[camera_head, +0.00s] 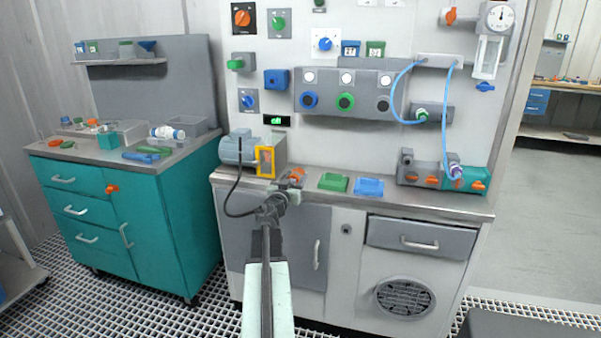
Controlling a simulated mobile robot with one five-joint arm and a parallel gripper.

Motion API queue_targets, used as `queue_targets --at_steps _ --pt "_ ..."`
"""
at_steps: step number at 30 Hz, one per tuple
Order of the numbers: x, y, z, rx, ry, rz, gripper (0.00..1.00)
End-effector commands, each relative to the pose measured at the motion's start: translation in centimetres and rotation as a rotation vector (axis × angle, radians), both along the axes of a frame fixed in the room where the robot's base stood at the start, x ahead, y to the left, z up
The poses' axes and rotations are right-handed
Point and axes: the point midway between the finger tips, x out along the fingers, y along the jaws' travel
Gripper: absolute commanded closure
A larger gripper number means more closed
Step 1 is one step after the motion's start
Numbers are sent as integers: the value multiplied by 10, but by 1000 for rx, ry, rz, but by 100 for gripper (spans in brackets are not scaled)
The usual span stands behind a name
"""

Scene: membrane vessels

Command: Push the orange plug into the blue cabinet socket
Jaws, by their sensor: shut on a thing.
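My gripper (291,184) is at the front edge of the grey worktop, in front of the wall panel. It is shut on a small orange piece, which looks like the orange plug (297,174). The jaws partly hide it, so its shape and tilt are hard to tell. A blue square socket-like box (276,79) is fixed on the wall panel, above and to the left of my gripper and well apart from it. I cannot tell for sure that this is the blue cabinet socket.
A grey-blue motor (238,148) with a yellow frame (265,161) stands left of my gripper. Green (333,182) and blue (369,187) trays lie to its right. A grey unit with round ports (346,90) juts from the panel. Blue hoses (448,110) hang at right.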

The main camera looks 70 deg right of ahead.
Motion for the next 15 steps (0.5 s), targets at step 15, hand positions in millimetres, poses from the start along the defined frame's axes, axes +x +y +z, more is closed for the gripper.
queue_targets --at_steps 15 --pt "1 22 -3 3 -5 2 100"
